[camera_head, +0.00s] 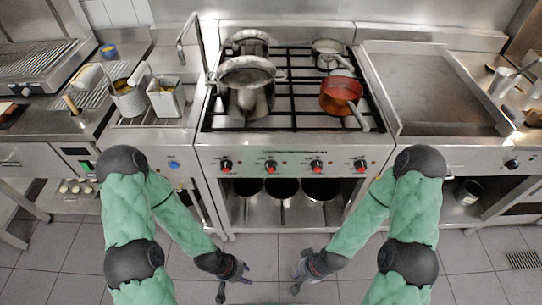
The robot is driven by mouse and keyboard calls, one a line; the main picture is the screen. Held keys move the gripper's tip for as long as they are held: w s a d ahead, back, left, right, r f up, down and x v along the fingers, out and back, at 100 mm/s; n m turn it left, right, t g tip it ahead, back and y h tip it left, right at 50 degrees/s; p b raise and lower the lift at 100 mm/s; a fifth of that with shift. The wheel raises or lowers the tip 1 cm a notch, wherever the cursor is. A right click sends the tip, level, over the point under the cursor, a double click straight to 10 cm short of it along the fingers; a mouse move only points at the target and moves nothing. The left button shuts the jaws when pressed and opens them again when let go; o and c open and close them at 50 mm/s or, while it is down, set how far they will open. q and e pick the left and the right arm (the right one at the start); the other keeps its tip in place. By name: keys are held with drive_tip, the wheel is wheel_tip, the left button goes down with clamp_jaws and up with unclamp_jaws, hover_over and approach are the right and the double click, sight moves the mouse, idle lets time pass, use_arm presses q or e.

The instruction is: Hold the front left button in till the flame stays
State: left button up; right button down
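The stove (292,150) stands in the middle of the head view with a row of black knobs on its front panel. The leftmost knob (226,166) has small red parts at it; a separate button cannot be made out clearly. I see no flame at the burners. My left gripper (236,284) is open and empty, low in front of the stove and well below the leftmost knob. My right gripper (300,272) is open and empty, also low over the floor, to the right of the left one. Neither touches the stove.
Steel pots (248,88) stand on the left burners, and an orange-red saucepan (341,92) on the right, its handle reaching towards the front edge. Fryer baskets (166,98) are at left, a flat griddle (440,92) at right. The tiled floor (262,250) before the stove is clear.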

use_arm(q)
drive_tip(key=shift+c, duration=0.3)
clamp_jaws()
idle(1.0)
